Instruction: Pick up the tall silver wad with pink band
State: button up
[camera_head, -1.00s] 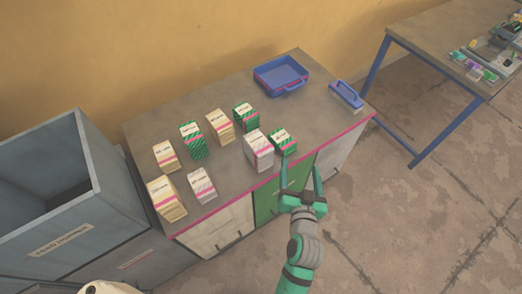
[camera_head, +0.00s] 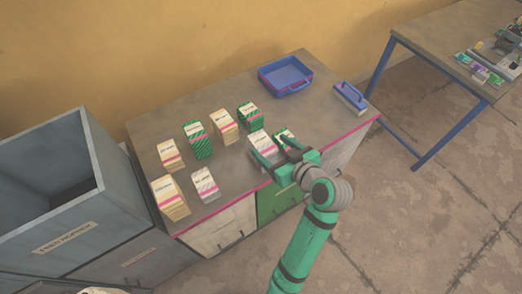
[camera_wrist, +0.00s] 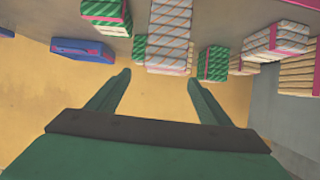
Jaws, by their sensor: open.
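The tall silver wad with a pink band (camera_head: 259,141) stands upright near the front edge of the cabinet top. In the wrist view its grey, diagonally striped side (camera_wrist: 170,38) fills the upper middle, in line with the gap between my fingers. My gripper (camera_head: 268,147) is open and empty, reaching over the front edge at this wad. In the wrist view both fingers of my gripper (camera_wrist: 158,78) are spread, with nothing between them. In the head view my gripper partly hides the wad's lower part. I cannot tell whether a finger touches it.
A short green wad (camera_head: 282,134) stands close to the right, partly behind my gripper. A shorter silver wad (camera_head: 203,184) stands to the left. Other green and cream wads (camera_head: 171,155) surround these.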

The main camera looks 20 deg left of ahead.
aim_at(257, 140)
jog(key=shift+s+d+f, duration=0.1)
jog(key=shift+s+f, duration=0.3)
jog(key=shift+s, duration=0.1)
jog(key=shift+a+f, duration=0.2)
jog(key=shift+f, duration=0.1)
jog(key=x, duration=1)
jog(key=shift+w+d+f, duration=0.1)
jog(key=shift+w, duration=0.05)
jog(key=shift+c, duration=0.2)
jog(key=c, duration=1.2)
